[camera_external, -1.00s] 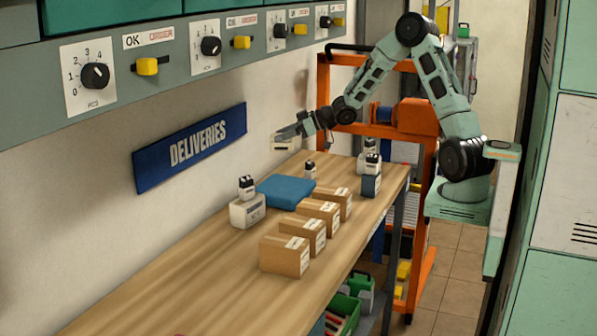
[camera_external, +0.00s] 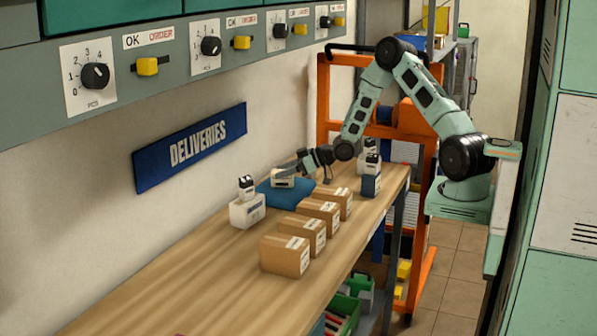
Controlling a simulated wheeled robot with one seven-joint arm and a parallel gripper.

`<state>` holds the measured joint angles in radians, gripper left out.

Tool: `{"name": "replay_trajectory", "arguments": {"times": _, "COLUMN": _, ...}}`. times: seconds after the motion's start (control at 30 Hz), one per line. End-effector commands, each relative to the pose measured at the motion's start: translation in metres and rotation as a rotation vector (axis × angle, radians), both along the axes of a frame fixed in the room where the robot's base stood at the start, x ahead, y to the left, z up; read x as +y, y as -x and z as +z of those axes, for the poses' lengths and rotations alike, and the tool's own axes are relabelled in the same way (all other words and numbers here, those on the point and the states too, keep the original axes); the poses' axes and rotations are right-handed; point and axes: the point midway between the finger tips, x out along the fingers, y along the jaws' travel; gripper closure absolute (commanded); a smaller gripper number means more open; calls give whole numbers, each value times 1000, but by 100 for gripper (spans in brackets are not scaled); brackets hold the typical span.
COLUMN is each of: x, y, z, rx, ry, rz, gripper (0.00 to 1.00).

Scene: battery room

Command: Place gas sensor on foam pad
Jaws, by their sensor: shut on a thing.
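The blue foam pad (camera_external: 287,197) lies flat on the wooden bench. My gripper (camera_external: 286,172) is shut on a small white boxy object with a dark label, which looks like the gas sensor (camera_external: 283,179). The sensor is over the far left part of the pad, low and roughly level. I cannot tell whether it touches the pad or is just above it. My fingers cover part of its top.
A white box with a black-and-white device on top (camera_external: 247,210) stands left of the pad. Several cardboard boxes (camera_external: 285,255) line its front right side. A dark blue box with a similar device (camera_external: 371,183) stands to the right. The near bench (camera_external: 190,290) is clear.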

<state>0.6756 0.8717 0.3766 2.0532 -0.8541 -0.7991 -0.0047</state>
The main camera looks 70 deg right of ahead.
Motion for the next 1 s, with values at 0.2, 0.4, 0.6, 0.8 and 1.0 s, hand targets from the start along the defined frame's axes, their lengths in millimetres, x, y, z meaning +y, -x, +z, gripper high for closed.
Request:
{"name": "replay_trajectory", "arguments": {"times": 0.2, "x": 0, "y": 0, "z": 0, "rx": -1, "ry": 0, "rz": 0, "gripper": 79}}
{"name": "replay_trajectory", "arguments": {"times": 0.4, "x": 0, "y": 0, "z": -3, "rx": 0, "ry": 0, "rz": 0, "gripper": 36}}
{"name": "replay_trajectory", "arguments": {"times": 0.6, "x": 0, "y": 0, "z": -3, "rx": 0, "ry": 0, "rz": 0, "gripper": 33}}
{"name": "replay_trajectory", "arguments": {"times": 0.8, "x": -2, "y": 2, "z": 2, "rx": 0, "ry": 1, "rz": -2, "gripper": 33}}
{"name": "replay_trajectory", "arguments": {"times": 1.0, "x": -15, "y": 31, "z": 14, "rx": -1, "ry": 3, "rz": -4, "gripper": 33}}
